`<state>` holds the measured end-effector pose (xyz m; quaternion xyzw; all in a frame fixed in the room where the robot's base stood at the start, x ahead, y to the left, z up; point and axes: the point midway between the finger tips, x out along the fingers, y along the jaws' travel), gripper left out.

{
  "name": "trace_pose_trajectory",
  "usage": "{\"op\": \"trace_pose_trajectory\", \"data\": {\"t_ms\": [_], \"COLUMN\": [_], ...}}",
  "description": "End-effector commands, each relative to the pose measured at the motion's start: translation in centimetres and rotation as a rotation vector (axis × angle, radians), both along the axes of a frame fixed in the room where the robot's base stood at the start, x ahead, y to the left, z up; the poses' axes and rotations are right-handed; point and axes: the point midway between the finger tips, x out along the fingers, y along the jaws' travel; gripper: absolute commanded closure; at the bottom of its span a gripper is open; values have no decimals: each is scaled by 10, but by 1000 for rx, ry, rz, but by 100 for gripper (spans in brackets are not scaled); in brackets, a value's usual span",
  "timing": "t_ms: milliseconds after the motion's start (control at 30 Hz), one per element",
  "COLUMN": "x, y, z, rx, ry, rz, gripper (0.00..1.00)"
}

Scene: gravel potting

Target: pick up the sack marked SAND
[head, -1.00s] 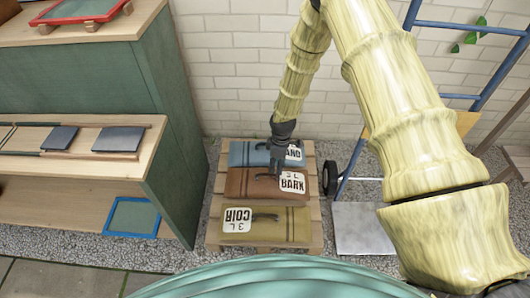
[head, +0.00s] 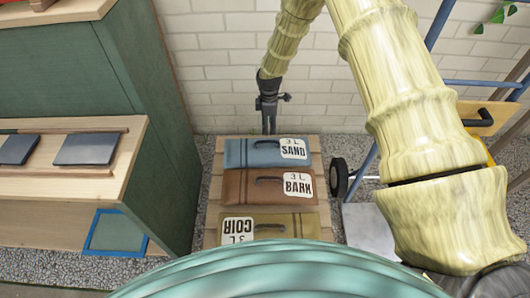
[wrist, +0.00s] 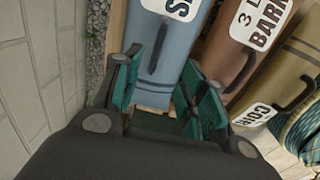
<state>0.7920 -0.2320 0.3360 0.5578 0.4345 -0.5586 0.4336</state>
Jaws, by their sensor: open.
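The SAND sack (head: 240,152) is blue with a dark handle and a white label, and lies at the back of a wooden pallet (head: 213,190). My gripper (head: 268,130) hangs at the sack's wall-side edge in the head view. In the wrist view my gripper (wrist: 160,100) is open, with part of the sack showing between its green-padded fingers. Nothing is held. I cannot tell how high the fingertips are above it.
A brown BARK sack (head: 240,185) and an olive COIR sack (head: 295,225) lie in front on the same pallet. A brick wall (head: 215,75) stands close behind. A green and wood shelf unit (head: 165,190) is at left, a blue hand truck (head: 365,175) at right.

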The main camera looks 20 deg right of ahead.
Motion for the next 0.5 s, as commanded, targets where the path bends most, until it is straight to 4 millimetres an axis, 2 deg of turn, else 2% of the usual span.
{"op": "trace_pose_trajectory", "data": {"t_ms": [33, 267, 500], "x": [0, 1, 1], "y": [1, 5, 6], "z": [-8, -19, -51], "rx": [0, 0, 0], "ry": [0, 0, 0], "rz": [1, 6, 7], "gripper": [59, 59, 59]}}
